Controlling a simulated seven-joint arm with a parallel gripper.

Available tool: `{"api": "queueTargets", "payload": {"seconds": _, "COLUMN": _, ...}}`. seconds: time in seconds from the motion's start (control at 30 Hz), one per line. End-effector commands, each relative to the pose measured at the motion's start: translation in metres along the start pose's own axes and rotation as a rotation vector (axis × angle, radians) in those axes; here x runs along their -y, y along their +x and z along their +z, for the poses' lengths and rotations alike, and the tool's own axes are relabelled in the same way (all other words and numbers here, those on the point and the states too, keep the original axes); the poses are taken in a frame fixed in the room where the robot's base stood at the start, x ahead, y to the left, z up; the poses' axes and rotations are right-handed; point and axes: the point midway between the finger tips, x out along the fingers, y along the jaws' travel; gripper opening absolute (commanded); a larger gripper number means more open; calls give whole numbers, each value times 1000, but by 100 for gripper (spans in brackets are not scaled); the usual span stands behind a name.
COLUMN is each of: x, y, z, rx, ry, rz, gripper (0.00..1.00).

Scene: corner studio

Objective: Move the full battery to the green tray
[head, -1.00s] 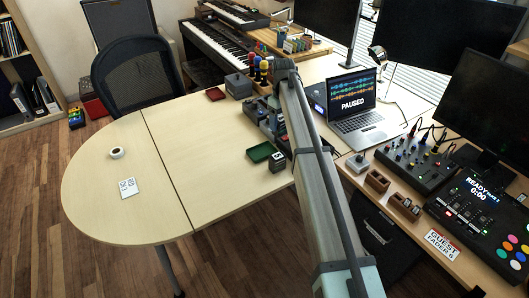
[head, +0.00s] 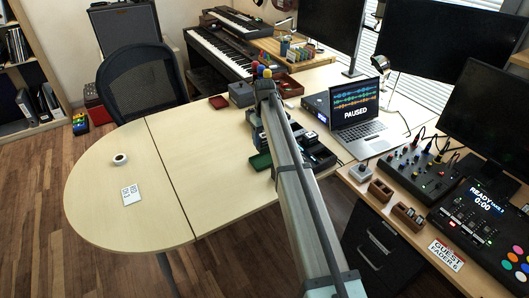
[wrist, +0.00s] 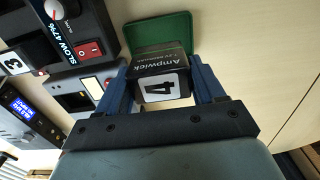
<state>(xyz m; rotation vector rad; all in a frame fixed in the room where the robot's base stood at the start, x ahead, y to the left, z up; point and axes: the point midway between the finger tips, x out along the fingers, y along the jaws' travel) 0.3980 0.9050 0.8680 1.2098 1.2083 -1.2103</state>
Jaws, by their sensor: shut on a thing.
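My gripper (wrist: 163,75) has its two blue fingers shut on a dark battery (wrist: 160,67), which carries a white label with a 4 and the word Ampwick. The green tray (wrist: 168,22) lies just beyond the battery in the wrist view, and the battery covers its near edge. I cannot tell whether the battery touches the tray. Its charge does not show.
A dark charger (wrist: 85,42) with a red switch, marked SLOW, stands left of my gripper. A device with a blue display (wrist: 22,108) is further left. The table's left half (head: 125,165) is mostly clear.

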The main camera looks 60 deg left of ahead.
Motion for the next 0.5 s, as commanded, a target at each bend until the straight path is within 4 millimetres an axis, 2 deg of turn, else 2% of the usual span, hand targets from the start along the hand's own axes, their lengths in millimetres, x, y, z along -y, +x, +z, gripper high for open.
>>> {"api": "queueTargets", "payload": {"seconds": 0.1, "x": 0, "y": 19, "z": 0, "rx": 0, "ry": -1, "rz": 0, "gripper": 26}}
{"api": "queueTargets", "payload": {"seconds": 0.37, "x": 0, "y": 39, "z": 0, "rx": 0, "ry": -1, "rz": 0, "gripper": 26}}
{"api": "queueTargets", "payload": {"seconds": 0.5, "x": 0, "y": 57, "z": 0, "rx": 0, "ry": -1, "rz": 0, "gripper": 26}}
